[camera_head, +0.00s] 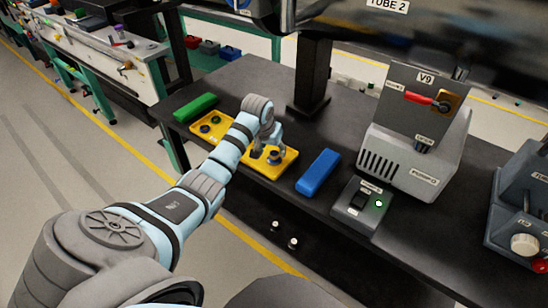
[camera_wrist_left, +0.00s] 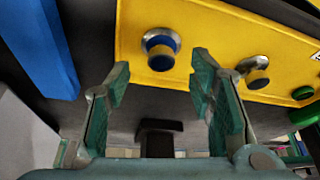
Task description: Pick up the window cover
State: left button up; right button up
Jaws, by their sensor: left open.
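A yellow tray (camera_head: 263,168) lies on the dark bench and holds several small round parts. I cannot tell for certain which of these is the window cover. My left gripper (camera_head: 267,149) is over the right part of the tray. In its wrist view the gripper (camera_wrist_left: 161,84) is open and empty, its fingers pointing towards the blue-topped part. My right gripper is not in view.
A blue block (camera_head: 318,172) lies right of the tray, and a green block (camera_head: 195,107) beyond its left end. A black post (camera_head: 312,75) stands behind. A switch box (camera_head: 361,203) and the grey V9 unit (camera_head: 410,150) stand to the right.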

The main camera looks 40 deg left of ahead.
aim_at(274, 154)
pick_arm(q)
jog(key=b+x, duration=0.2)
jog(key=x, duration=0.2)
jog(key=shift+w+a+f, duration=0.1)
jog(key=shift+w+f, duration=0.05)
jog(key=shift+f, duration=0.05)
jog(key=shift+r, duration=0.1)
grip_shut()
jog(key=shift+r, duration=0.1)
notch_tip(274, 154, up, 20)
jog(key=p, duration=0.5)
